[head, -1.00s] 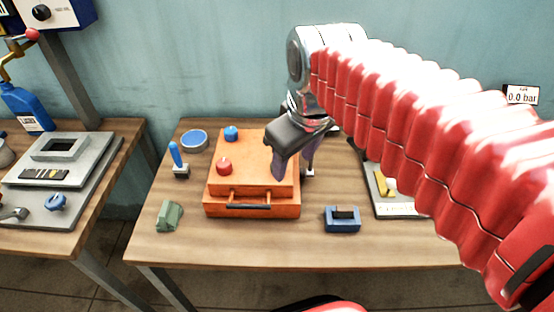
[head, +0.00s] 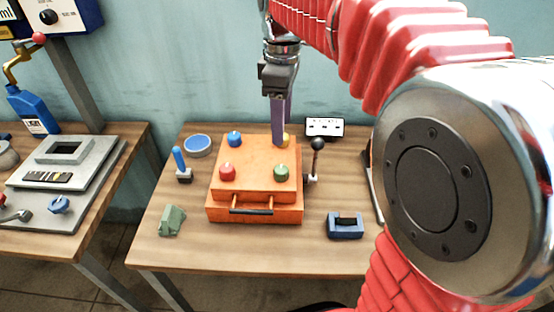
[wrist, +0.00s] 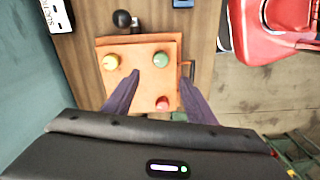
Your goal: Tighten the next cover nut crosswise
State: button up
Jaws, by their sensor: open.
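The orange box (head: 255,190) with its cover stands on the wooden table. Four coloured nuts sit at the cover's corners: blue (head: 234,139) far left, red (head: 227,172) near left, green (head: 281,172) near right, yellow (head: 285,139) far right, partly hidden by my finger. My gripper (head: 279,142) points down over the far right corner, close to the yellow nut. In the wrist view my gripper (wrist: 160,80) is open and empty, its fingers apart. Yellow (wrist: 110,62), green (wrist: 160,59) and red (wrist: 162,103) show there; the blue nut is hidden. Contact with yellow cannot be told.
A black-knobbed lever (head: 317,146) stands right of the box. A blue block (head: 345,228), a green block (head: 172,221), a blue-handled tool (head: 179,160), a blue-lidded round container (head: 198,145) and a white panel (head: 325,127) surround it. The table's front strip is clear.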

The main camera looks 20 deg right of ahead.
aim_at(281, 168)
jog(key=shift+f, duration=0.1)
notch_tip(281, 168, down, 14)
jog(key=shift+r, duration=0.2)
dwell(0.6)
jog(key=c, duration=0.9)
jog(key=shift+a, duration=0.2)
jog(key=shift+c, duration=0.7)
jog(key=shift+d, duration=0.2)
